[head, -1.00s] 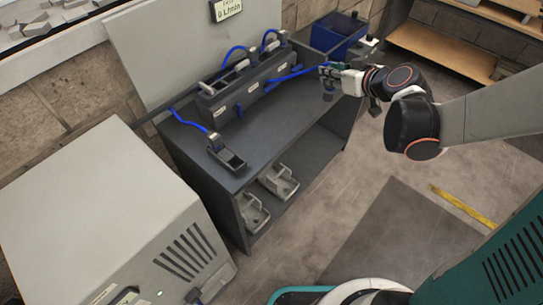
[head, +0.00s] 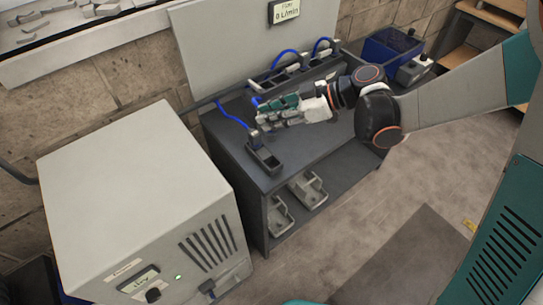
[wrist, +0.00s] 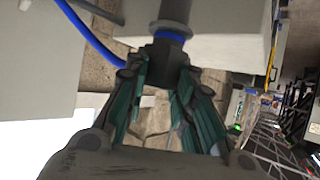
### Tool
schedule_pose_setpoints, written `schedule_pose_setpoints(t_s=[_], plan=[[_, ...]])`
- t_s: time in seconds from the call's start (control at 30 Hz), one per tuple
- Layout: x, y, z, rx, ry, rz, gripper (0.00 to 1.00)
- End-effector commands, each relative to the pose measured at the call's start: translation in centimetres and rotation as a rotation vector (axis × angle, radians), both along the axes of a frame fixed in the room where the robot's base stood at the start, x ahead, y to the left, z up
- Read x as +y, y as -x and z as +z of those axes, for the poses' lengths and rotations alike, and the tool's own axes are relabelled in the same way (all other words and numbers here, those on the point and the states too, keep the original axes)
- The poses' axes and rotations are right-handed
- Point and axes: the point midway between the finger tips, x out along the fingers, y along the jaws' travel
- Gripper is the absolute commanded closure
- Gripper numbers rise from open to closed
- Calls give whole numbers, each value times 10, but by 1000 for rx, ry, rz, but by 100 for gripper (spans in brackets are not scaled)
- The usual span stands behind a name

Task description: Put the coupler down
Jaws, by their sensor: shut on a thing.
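The coupler (wrist: 165,48) is a dark grey cylinder with a blue band, held between the fingers of my gripper (wrist: 163,82) in the wrist view. A blue hose runs close beside it. In the head view my gripper (head: 268,115) is over the left part of the dark bench, just above and behind a small black open holder (head: 268,161). The gripper largely hides the coupler there. A grey fitting (head: 254,138) on another blue hose (head: 232,116) stands at the back end of that holder. I cannot tell whether the held coupler touches anything.
A dark rack (head: 290,72) with blue hoses stands along the back of the bench (head: 317,140). A large grey cabinet (head: 130,190) is close on the left. A blue bin (head: 390,46) stands at the far right. Grey brackets (head: 307,188) lie on the lower shelf.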

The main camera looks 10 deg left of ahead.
Motion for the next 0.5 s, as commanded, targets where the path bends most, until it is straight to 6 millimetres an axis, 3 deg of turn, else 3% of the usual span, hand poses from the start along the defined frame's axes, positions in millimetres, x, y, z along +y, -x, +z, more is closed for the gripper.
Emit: schedule_pose_setpoints(t_s=[0.03, 0.3, 0.5], plan=[[0, -1, -17, 0, 0, -1, 100], [0, -1, -79, 1, 0, -3, 100], [0, -1, -100, 1, 0, -3, 100]])
